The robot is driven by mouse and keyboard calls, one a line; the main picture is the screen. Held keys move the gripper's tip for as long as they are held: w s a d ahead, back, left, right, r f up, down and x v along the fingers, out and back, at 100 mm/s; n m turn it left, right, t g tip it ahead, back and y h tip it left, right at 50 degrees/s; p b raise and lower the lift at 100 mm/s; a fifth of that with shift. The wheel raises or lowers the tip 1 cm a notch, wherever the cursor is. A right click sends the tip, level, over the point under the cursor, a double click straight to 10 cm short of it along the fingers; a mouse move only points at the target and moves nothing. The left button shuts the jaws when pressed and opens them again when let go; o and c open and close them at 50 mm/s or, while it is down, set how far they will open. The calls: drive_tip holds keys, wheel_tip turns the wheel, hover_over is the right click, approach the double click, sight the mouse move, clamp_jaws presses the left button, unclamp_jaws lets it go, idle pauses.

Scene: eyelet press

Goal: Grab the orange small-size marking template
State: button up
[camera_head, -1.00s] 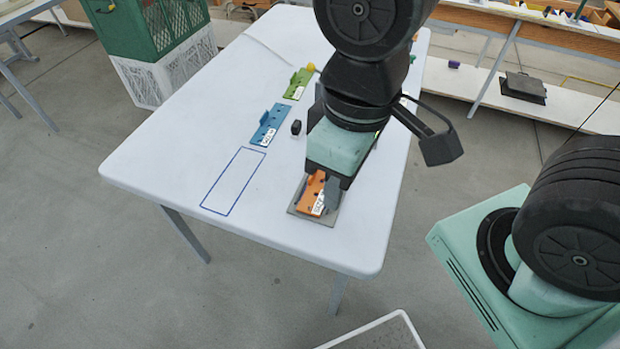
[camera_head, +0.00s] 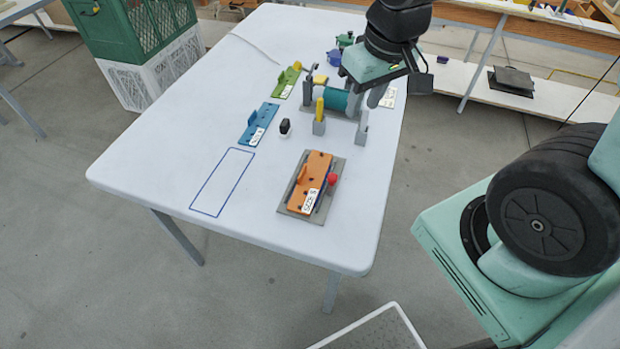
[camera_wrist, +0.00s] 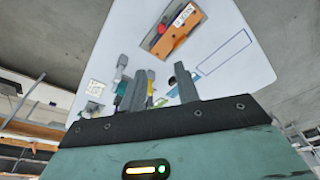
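The orange template (camera_head: 316,176) lies flat on a grey plate (camera_head: 294,206) near the table's front. It has an upright tab, dark holes and a white label that seems to read SIZE S. A red knob (camera_head: 332,179) stands at its right edge. In the wrist view the orange template (camera_wrist: 184,32) is at the top, well beyond the fingertips. My gripper (camera_head: 366,94) is over the far right of the table, apart from the template. In the wrist view my gripper (camera_wrist: 161,92) has its two fingers spread, with nothing held between them.
A blue template (camera_head: 259,124) and a green one (camera_head: 287,82) lie farther back. A teal roll (camera_head: 336,98), a yellow-topped holder (camera_head: 319,118) and a small black-and-white item (camera_head: 285,128) stand near my gripper. The blue outlined rectangle (camera_head: 207,209) is empty.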

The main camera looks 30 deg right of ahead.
drive_tip(key=w+d+m, duration=0.1)
drive_tip(key=d, duration=0.3)
drive_tip(key=n+t+h, duration=0.7)
drive_tip(key=n+h, duration=0.3)
drive_tip(key=n, duration=1.7)
approach(302, 172)
drive_tip(key=b+x, duration=0.4)
drive_tip(key=b, duration=0.2)
drive_tip(key=shift+d+f, duration=0.15)
drive_tip(key=shift+f, duration=0.1)
drive_tip(key=b+x, duration=0.4)
drive_tip(key=x, duration=0.1)
drive_tip(key=shift+w+d+f, duration=0.1)
drive_tip(key=shift+w, duration=0.2)
drive_tip(key=shift+w+d, duration=0.1)
drive_tip(key=shift+w, duration=0.05)
clamp_jaws()
